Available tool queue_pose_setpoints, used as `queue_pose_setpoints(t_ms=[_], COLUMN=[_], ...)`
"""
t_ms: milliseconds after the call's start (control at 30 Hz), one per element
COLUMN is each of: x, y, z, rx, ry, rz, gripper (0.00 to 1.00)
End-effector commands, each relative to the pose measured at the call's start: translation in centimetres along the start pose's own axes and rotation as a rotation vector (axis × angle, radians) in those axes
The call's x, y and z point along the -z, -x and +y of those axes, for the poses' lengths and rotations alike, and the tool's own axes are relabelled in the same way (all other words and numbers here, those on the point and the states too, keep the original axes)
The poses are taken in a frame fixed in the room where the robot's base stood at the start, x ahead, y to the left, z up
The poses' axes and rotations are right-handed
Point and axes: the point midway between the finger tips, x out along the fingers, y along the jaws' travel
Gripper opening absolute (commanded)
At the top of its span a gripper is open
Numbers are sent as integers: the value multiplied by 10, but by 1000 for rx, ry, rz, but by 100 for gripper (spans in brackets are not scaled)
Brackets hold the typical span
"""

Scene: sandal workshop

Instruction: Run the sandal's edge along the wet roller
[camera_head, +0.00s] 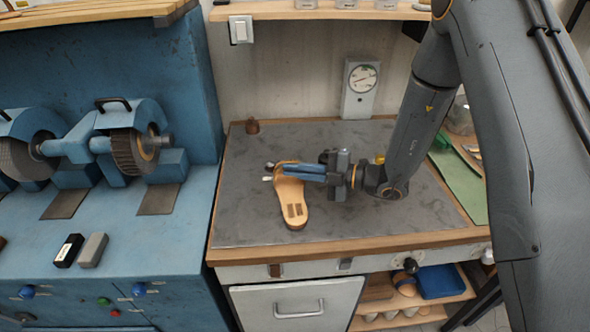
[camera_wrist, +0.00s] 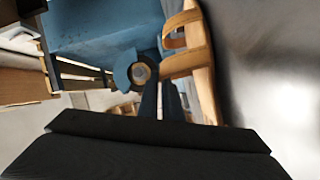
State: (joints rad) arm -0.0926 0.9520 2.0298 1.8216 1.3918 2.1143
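A tan sandal (camera_head: 295,205) with straps is on or just above the dark top of the bench (camera_head: 250,205); its heel points toward the front edge. My gripper (camera_head: 285,171) reaches in from the right with its blue fingers at the sandal's straps. In the wrist view the sandal (camera_wrist: 203,70) stands on its side in the picture, to the right of the fingers (camera_wrist: 163,85). The fingers are close together, with a narrow gap between them. Whether they pinch a strap cannot be made out. I cannot identify a wet roller in either view.
A blue machine (camera_head: 185,225) with wheels (camera_head: 135,152) stands to the left. A black block (camera_head: 67,250) and a grey block (camera_head: 93,250) lie on it. A green mat (camera_head: 465,185) lies right.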

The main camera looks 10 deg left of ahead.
Motion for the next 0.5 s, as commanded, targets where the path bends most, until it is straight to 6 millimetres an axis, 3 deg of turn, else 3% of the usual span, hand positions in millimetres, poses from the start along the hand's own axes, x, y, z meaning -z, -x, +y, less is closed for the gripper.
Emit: queue_pose_setpoints(t_ms=[500], x=[2], y=[-5], z=[1], rx=[-1], ry=[1], rz=[1], gripper=[0])
